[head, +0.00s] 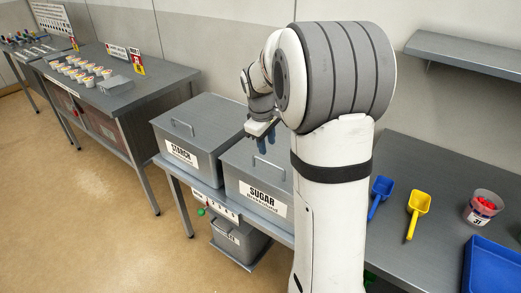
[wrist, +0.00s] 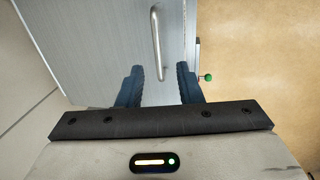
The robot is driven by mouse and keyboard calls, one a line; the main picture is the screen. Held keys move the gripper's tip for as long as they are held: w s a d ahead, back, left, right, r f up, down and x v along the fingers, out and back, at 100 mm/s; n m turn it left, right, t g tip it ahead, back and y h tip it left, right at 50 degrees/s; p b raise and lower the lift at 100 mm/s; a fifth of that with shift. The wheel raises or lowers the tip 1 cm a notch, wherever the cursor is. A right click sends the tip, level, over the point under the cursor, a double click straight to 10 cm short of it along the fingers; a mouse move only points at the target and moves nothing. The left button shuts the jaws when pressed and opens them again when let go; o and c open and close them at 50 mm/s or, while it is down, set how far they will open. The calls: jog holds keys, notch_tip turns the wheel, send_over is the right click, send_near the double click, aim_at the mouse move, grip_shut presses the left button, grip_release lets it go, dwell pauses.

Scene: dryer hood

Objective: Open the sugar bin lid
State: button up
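The sugar bin (head: 258,200) is a grey box with a white SUGAR label, standing on the bench behind my arm. Its flat grey lid (head: 238,157) looks shut and has a bar handle (head: 268,167). My gripper (head: 265,138) is above the lid with its blue fingers pointing down. In the wrist view my gripper (wrist: 160,74) is open and empty. My arm hides the right part of the bin.
A starch bin (head: 185,150) stands left of the sugar bin. A smaller bin (head: 238,240) sits below the bench. A blue scoop (head: 380,190), yellow scoop (head: 417,205), tub of red items (head: 482,210) and blue tray (head: 492,268) are at the right. A green knob (head: 201,212) is at the bench front.

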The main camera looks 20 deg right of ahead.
aim_at(270, 163)
jog(key=f, duration=0.2)
jog(key=d+f, duration=0.1)
jog(key=f, duration=0.2)
jog(key=w+f, duration=0.1)
jog(key=f, duration=0.1)
jog(key=shift+w+d+f+p, duration=0.1)
jog(key=shift+d+f+p, duration=0.15)
jog(key=shift+f+p, duration=0.1)
grip_shut()
